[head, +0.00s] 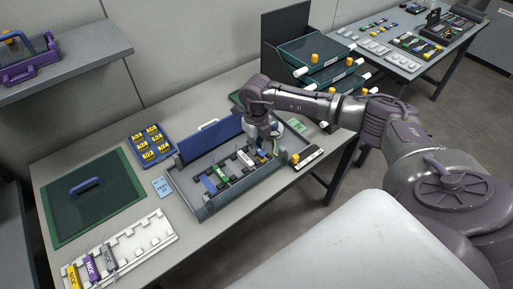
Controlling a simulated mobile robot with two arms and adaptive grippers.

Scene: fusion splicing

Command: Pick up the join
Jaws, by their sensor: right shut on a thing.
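My right gripper (264,146) reaches down into the right end of an open grey case (208,209) on the table. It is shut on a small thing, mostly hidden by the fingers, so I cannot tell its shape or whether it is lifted. A row of small parts lies in the case, among them a green-and-white one (221,172) and a white one (245,158). Yellow (74,276), purple (92,269) and grey (109,257) labelled pieces lie on a white rack at the front left; their lettering is hard to read. My left gripper is out of view.
A blue tray of yellow blocks (151,130) and a green mat (60,216) lie to the left. An orange knob (294,158) is close right of my gripper. Stacked green drawers (318,52) stand behind my arm.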

